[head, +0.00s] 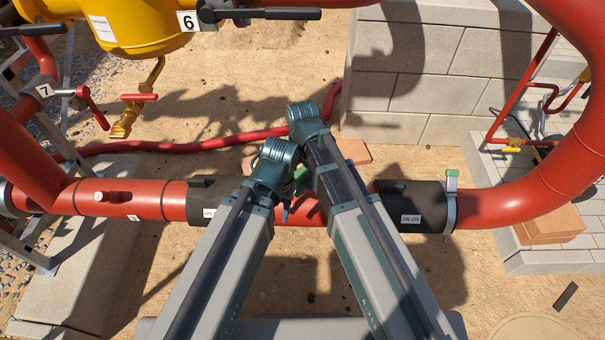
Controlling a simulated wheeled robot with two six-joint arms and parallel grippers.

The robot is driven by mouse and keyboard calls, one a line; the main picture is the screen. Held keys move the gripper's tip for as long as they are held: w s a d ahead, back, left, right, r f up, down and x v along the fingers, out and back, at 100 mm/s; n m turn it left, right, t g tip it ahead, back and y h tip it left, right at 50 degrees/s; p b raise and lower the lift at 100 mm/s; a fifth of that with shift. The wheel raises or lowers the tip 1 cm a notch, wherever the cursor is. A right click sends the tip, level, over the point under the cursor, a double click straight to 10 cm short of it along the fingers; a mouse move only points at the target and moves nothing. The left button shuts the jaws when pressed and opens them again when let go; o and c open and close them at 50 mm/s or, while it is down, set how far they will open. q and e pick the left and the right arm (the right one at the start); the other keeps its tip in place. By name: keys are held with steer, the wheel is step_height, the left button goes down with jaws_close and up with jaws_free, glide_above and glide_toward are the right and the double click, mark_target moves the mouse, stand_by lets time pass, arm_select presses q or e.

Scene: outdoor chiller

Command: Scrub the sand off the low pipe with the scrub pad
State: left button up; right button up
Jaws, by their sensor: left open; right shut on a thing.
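The low red pipe (152,199) runs across the view, with a black sleeve (205,200) left of my arms and another black sleeve (412,205) marked "DN 125" to their right. Its bare middle stretch lies between the sleeves, largely hidden by my arms; I cannot make out sand there. My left gripper (286,209) is open at this stretch, mostly hidden behind its wrist. My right gripper (302,184) is just beyond and above it, mostly covered by my arms, shut on what appears to be the scrub pad, of which only a little green shows. Contact with the pipe cannot be told.
A red hose (200,145) lies on the sandy ground behind the pipe. A yellow vessel (140,22) and valve handles are at upper left. Grey block walls (430,80) stand behind at right. Reddish slabs (550,225) lie right, under the pipe bend (560,150).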

mark_target(302, 170)
steer(key=shift+r, duration=0.1)
step_height(302, 170, up, 3)
steer(key=p, duration=0.3)
stand_by(0.5)
